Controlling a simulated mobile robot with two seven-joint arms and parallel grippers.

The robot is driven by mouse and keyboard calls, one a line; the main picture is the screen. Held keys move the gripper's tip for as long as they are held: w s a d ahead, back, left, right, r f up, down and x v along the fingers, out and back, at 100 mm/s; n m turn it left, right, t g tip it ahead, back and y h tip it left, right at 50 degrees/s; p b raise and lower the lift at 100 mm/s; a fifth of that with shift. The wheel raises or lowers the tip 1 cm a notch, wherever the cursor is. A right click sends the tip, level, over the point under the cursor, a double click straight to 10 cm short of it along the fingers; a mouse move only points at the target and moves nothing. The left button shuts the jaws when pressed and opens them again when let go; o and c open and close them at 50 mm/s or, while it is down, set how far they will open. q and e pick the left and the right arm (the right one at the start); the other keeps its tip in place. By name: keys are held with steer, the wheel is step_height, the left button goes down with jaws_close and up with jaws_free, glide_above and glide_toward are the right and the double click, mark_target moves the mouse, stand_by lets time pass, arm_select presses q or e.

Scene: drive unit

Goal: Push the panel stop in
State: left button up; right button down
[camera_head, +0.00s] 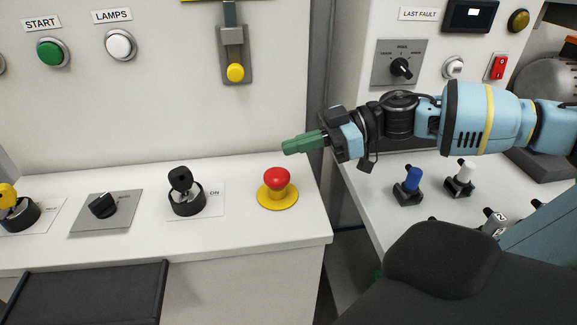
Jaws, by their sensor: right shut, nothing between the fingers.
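The panel stop is a red mushroom button (277,179) on a round yellow base. It sits near the right end of the white sloped console top. My right gripper (286,148), with green fingers, is shut and empty. In the picture it shows just above the red button and points left; it looks apart from the button. How far it is in depth I cannot tell. My left gripper is not in view.
On the console left of the stop are a key switch (184,193), a black rotary knob (103,205) and a yellow-topped switch (14,208). A yellow-ended lever (235,72) hangs on the wall panel. A second console (365,215) stands at right across a gap.

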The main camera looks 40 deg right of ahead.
mark_target(277, 180)
steer(key=shift+w+a+f, duration=0.15)
steer(key=shift+f, duration=0.55)
steer(key=shift+w+a+f, duration=0.1)
steer(key=shift+a+f, duration=0.1)
steer(key=shift+f, duration=0.45)
steer(key=shift+w+a+f, duration=0.15)
steer(key=shift+f, duration=0.55)
